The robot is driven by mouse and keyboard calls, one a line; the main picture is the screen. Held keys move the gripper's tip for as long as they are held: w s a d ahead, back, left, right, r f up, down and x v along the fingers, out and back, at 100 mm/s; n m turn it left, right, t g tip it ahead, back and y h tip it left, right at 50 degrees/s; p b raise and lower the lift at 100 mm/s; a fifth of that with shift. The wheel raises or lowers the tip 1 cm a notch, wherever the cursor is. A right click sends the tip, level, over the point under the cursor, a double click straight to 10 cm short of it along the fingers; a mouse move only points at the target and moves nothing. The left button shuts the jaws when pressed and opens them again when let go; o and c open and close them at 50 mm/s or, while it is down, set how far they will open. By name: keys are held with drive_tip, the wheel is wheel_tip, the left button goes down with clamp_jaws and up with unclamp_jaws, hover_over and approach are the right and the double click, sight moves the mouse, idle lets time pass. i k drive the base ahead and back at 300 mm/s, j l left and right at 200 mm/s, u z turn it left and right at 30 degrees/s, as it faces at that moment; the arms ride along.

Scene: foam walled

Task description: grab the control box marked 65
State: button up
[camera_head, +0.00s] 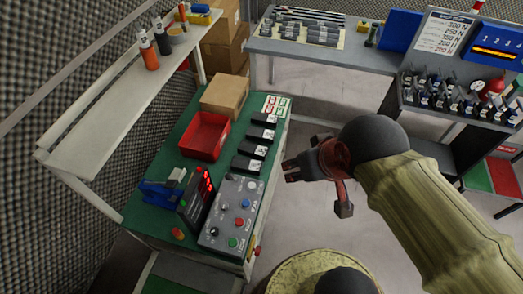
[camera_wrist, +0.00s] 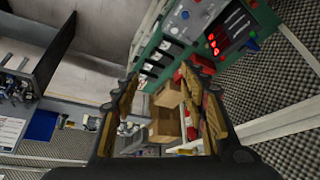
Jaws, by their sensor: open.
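Several black boxes with white labels lie in a row on the green-topped bench (camera_head: 140,218) in the head view; the nearest black box (camera_head: 246,164) is next to a grey control panel with knobs. The other boxes (camera_head: 252,149), (camera_head: 258,134), (camera_head: 264,119) lie behind it. The labels are too small to read, so I cannot tell which is marked 65. My gripper (camera_head: 315,188) is open and empty, to the right of the row, apart from it. In the wrist view my open gripper (camera_wrist: 162,95) frames cardboard boxes, with the black boxes (camera_wrist: 166,57) beyond its fingers.
The grey panel (camera_head: 232,213), a red-digit display (camera_head: 197,200), red bin (camera_head: 205,135) and cardboard box (camera_head: 224,95) share the bench. A white shelf (camera_head: 110,85) overhangs its left side. A grey table (camera_head: 300,48) stands behind. Floor (camera_head: 325,135) right of the bench is clear.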

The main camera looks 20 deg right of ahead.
sight(257, 151)
drive_tip(key=i+l+u, duration=0.15)
drive_tip(key=l+u, duration=0.2)
drive_tip(key=i+l+u, duration=0.15)
drive_tip(key=l+u, duration=0.15)
drive_tip(key=i+l+u, duration=0.1)
drive_tip(key=l+u, duration=0.55)
drive_tip(key=l, duration=0.1)
